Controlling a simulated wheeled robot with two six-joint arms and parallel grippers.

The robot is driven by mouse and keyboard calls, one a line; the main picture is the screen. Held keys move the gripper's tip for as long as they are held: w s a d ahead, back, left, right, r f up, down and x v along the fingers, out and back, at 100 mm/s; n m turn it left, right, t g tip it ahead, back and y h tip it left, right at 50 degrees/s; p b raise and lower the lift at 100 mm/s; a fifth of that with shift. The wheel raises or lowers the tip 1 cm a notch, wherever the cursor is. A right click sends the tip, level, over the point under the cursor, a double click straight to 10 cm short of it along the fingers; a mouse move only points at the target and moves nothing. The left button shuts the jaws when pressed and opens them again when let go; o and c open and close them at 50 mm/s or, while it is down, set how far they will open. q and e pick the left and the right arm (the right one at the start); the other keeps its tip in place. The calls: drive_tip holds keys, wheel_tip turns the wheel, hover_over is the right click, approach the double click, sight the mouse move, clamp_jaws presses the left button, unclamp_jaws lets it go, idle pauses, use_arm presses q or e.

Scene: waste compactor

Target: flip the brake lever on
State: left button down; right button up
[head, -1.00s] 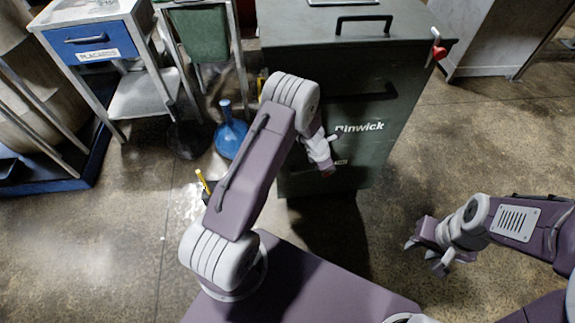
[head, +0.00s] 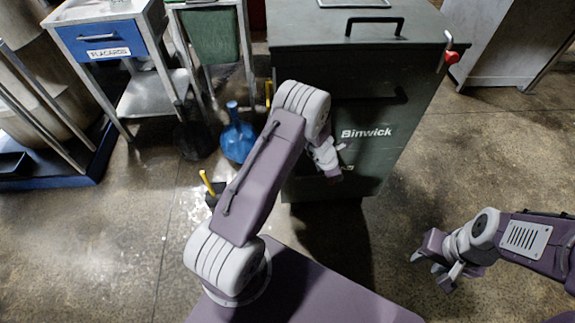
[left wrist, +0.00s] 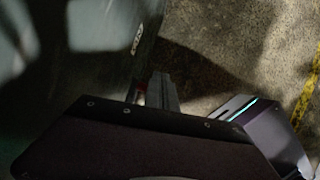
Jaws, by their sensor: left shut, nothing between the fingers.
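The green Binwick compactor (head: 355,168) stands ahead of me. A lever with a red knob (head: 452,57) sits at its upper right edge; I cannot tell from the picture whether it is the brake lever. My left gripper (head: 334,174) is low in front of the compactor's front face, shut and empty, partly hidden by my wrist. In the left wrist view its fingers (left wrist: 160,92) show dark beside the compactor's lower front, with a small red patch near them. My right gripper (head: 432,270) is open and empty over the floor at right, apart from the compactor.
A cart with a blue drawer (head: 100,40) stands at back left, beside a green-backed frame (head: 212,42). A blue funnel-shaped object (head: 237,138) is on the floor left of the compactor. A pale cabinet (head: 495,45) stands at back right. Floor (head: 470,150) right of the compactor is clear.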

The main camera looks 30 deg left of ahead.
use_arm(q)
drive_tip(key=p+v, duration=0.3)
drive_tip(key=v, duration=0.6)
